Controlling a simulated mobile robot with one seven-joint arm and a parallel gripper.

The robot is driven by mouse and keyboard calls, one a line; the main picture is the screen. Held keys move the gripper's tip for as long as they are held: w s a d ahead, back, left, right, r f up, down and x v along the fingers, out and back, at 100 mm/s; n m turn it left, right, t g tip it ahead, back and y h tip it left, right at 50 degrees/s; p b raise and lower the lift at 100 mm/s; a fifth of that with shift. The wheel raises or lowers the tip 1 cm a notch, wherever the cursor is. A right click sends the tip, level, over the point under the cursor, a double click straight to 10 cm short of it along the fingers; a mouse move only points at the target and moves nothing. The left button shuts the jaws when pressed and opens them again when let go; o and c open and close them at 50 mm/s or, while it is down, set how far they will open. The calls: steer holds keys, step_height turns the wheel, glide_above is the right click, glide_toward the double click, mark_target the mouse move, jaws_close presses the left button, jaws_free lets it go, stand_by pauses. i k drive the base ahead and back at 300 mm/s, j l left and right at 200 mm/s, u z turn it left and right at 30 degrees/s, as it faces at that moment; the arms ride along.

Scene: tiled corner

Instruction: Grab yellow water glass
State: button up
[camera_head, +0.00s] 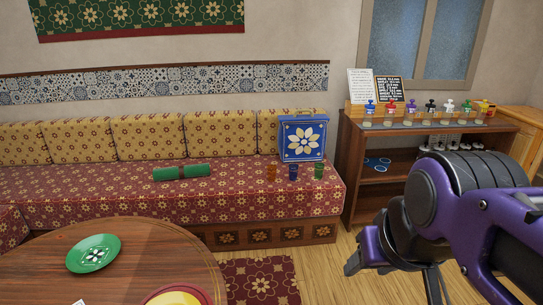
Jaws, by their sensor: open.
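Three small glasses stand in a row on the red patterned seat of the bench, in front of a blue case. The left one is an amber, yellowish-orange glass (271,173), the nearest match to a yellow glass. A blue glass (293,172) stands in the middle and a green glass (319,171) on the right. My gripper (393,275) is at the lower right, in front of the shelf and apart from the glasses. Its fingers are spread and nothing shows between them.
The blue case (302,139) with a white flower stands behind the glasses. A green roll (182,172) lies left of them. A round wooden table (150,245) with a green plate (94,253) fills the lower left. A wooden shelf (350,165) stands right. Floor between is open.

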mark_target(272, 174)
steer(key=i, duration=0.75)
steer(key=i+l+u, duration=0.1)
steer(key=i, duration=0.65)
steer(key=i+l, duration=0.1)
steer(key=i, duration=0.65)
